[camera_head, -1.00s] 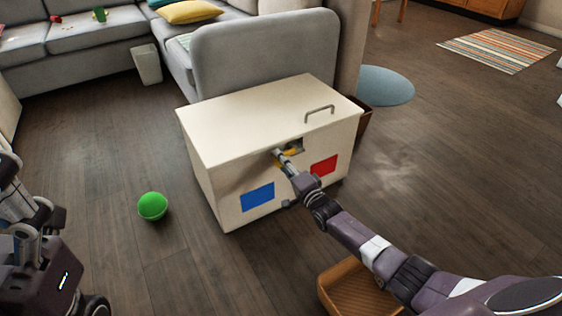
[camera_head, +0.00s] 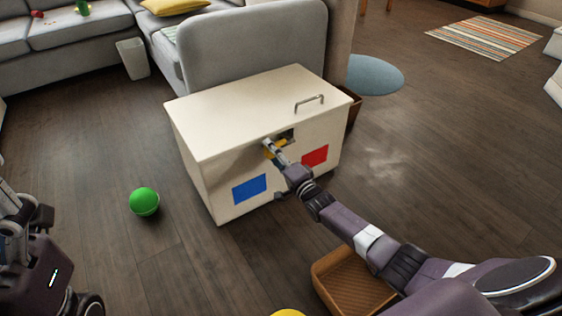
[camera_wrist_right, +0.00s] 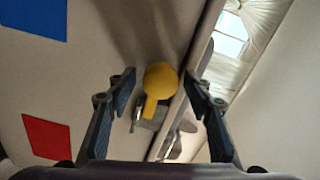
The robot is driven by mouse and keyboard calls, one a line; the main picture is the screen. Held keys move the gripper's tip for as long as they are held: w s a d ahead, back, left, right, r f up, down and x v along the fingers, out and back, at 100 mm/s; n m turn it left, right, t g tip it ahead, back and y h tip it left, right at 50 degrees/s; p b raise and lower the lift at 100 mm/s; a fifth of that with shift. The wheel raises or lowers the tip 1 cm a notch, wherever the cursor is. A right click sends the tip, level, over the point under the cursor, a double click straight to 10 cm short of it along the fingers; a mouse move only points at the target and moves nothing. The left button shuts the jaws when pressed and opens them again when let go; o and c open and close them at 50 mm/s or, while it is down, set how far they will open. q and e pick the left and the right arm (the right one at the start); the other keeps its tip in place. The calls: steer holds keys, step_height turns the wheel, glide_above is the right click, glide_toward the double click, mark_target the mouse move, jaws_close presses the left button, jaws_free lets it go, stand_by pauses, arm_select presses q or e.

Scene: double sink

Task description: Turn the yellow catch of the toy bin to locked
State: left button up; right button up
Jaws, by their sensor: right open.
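The toy bin (camera_head: 235,105) is a cream box with a flat lid, a blue square and a red square on its front. Its yellow catch (camera_wrist_right: 160,82) has a round end and a narrower tail pointing down in the right wrist view, beside a grey metal part at the lid seam. My right gripper (camera_wrist_right: 163,92) is open, with one finger on each side of the catch and gaps showing between. In the head view my right gripper (camera_head: 271,148) is at the bin's upper front and partly hides the catch. My left gripper cannot be made out.
A green ball (camera_head: 144,201) lies on the floor left of the bin. A brown tray (camera_head: 352,300) is on the floor beneath my right arm. A yellow round thing (camera_head: 288,313) shows at the bottom edge. A grey sofa (camera_head: 255,45) stands behind the bin.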

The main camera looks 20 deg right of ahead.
steer(key=s+d, duration=0.1)
steer(key=s, duration=1)
steer(key=shift+s+d, duration=0.25)
steer(key=shift+d, duration=0.1)
